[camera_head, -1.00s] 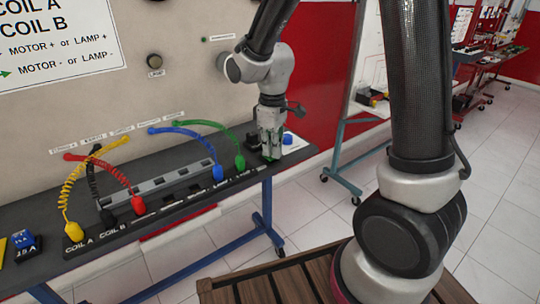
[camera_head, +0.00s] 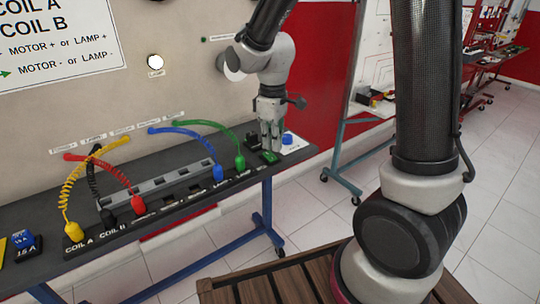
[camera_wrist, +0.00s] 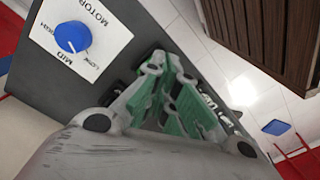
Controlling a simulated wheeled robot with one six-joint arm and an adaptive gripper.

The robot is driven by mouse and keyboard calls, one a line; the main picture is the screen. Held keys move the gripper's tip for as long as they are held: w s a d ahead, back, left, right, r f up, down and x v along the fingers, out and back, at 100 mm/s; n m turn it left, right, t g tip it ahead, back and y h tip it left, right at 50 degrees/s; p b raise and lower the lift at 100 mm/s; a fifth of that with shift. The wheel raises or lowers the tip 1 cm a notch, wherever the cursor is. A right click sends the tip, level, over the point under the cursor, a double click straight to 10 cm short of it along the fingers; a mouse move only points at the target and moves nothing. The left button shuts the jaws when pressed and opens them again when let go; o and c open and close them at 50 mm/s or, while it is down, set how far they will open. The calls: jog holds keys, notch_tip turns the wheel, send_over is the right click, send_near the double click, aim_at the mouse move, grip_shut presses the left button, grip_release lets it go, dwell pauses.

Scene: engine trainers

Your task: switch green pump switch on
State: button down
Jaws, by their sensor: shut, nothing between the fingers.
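The green pump switch (camera_head: 269,157) sits at the right end of the dark bench panel, just right of the green cable's plug. My gripper (camera_head: 271,147) is shut and empty, pointing down just above and behind the switch. A small gap seems to show between the fingertips and the switch. In the wrist view my gripper (camera_wrist: 180,85) fills the middle, with green surfaces around its fingers; the switch itself cannot be made out clearly there. The round lamp (camera_head: 155,62) on the wall panel is lit white.
A blue knob (camera_head: 288,138) on a white plate stands right of my gripper; it also shows in the wrist view (camera_wrist: 73,36). Yellow, red, blue and green (camera_head: 239,161) cables arch over the bench to its left. A wooden slatted surface (camera_head: 270,287) lies in front.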

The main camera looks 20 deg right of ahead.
aim_at(272, 158)
jog(key=shift+r, duration=2)
jog(key=s+d+r+m+t, duration=0.2)
jog(key=s+d+r+m, duration=0.2)
jog(key=s+d, duration=0.3)
jog(key=s+d+r+m+t, duration=0.2)
jog(key=s+d+r+m, duration=0.3)
jog(key=s, duration=0.7)
jog(key=shift+d+r+m, duration=0.3)
jog(key=shift+d+r, duration=0.8)
jog(key=shift+d, duration=0.3)
